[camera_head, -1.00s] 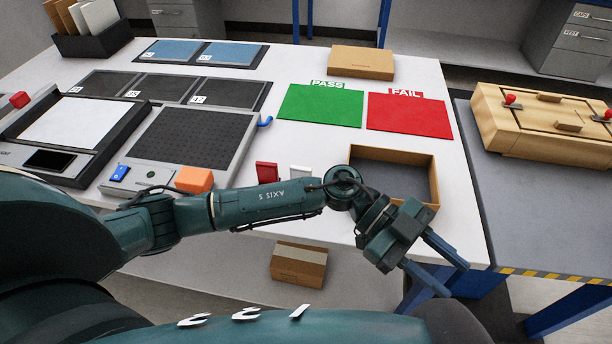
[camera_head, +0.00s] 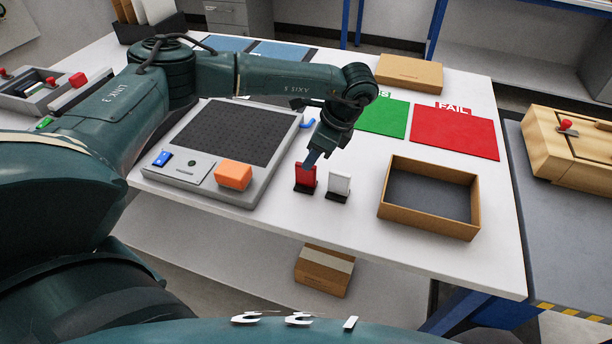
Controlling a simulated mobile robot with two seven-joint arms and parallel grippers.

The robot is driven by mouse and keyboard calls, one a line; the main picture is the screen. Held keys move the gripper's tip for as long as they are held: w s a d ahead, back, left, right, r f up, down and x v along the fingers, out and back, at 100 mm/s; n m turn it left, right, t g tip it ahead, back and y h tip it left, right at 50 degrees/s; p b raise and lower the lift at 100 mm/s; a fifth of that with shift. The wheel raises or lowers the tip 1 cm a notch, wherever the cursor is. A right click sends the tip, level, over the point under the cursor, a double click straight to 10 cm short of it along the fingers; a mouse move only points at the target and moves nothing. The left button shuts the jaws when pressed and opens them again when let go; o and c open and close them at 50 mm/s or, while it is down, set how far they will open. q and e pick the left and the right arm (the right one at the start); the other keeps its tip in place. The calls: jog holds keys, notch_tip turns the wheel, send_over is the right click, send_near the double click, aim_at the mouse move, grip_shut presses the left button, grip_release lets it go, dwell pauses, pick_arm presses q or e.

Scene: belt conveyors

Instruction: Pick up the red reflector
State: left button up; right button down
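The red reflector (camera_head: 305,181) stands upright on the white table, near its front edge, in a small dark base. A white reflector (camera_head: 339,185) stands just to its right. My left gripper (camera_head: 310,160) points down at the top of the red reflector, its fingers at or just above the upper edge. One blue-grey finger shows; the other is hidden, so I cannot tell whether it is open or shut or touching. My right gripper is not in view.
An orange block (camera_head: 233,175) sits on the grey device with a dark perforated plate (camera_head: 225,135) to the left. An open cardboard box (camera_head: 430,195) stands to the right. Green (camera_head: 385,118) and red (camera_head: 455,132) mats lie behind. A wooden case (camera_head: 560,145) is far right.

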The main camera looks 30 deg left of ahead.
aim_at(303, 184)
pick_arm(q)
jog(key=shift+p+x, duration=0.55)
jog(key=shift+x, duration=2.95)
jog(key=shift+s+d, duration=0.1)
jog(key=shift+d, duration=0.05)
jog(key=shift+c, duration=0.4)
grip_shut()
